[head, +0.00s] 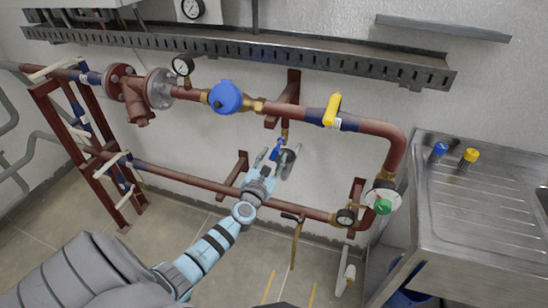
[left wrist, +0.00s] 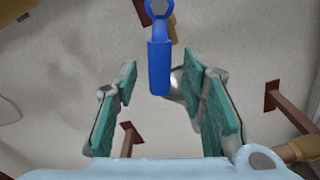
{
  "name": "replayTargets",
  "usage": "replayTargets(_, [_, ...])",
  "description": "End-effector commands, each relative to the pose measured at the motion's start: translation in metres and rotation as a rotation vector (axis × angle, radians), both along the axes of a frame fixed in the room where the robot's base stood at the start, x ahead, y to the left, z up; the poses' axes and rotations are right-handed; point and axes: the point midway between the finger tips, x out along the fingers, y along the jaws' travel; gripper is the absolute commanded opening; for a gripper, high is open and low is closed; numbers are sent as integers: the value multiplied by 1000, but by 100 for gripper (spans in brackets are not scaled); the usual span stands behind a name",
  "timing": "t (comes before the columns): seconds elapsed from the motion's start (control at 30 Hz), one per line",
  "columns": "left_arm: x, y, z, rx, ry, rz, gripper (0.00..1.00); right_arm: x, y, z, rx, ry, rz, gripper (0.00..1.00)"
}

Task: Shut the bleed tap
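The bleed tap shows a blue lever (left wrist: 159,66) in the left wrist view, pointing from its pivot nut toward my gripper. In the head view the blue lever (head: 277,149) is small, below a brass fitting on the upper red pipe. My left gripper (head: 275,163) is open in front of it. In the left wrist view the teal finger pads of my left gripper (left wrist: 163,82) stand apart on both sides of the lever's lower end, with visible gaps. A round grey object behind the lever is partly hidden. My right gripper is not in view.
The upper red pipe (head: 285,110) carries a blue round fitting (head: 226,97) and a yellow handle (head: 332,108). The lower red pipe (head: 190,180) runs close to my left wrist. A steel sink unit (head: 440,225) stands at the right, with blue and yellow caps on it.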

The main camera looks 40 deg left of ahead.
Motion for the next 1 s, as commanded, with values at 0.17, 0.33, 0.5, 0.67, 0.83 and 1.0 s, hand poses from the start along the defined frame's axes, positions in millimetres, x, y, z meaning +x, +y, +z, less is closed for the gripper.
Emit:
replayTargets(0.17, [17, 6, -1, 0, 0, 0, 38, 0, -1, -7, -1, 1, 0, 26])
replayTargets(0.33, [19, 7, -1, 1, 2, -1, 38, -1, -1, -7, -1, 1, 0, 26])
replayTargets(0.5, [19, 7, 0, 1, 2, -1, 28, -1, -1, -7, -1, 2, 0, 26])
replayTargets(0.67, [19, 6, 0, 1, 2, -1, 2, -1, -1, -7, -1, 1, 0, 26])
replayTargets(0.83, [19, 6, -1, 1, 2, -1, 0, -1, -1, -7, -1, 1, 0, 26])
replayTargets(1.0, [19, 7, -1, 2, 2, -1, 0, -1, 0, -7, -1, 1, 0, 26])
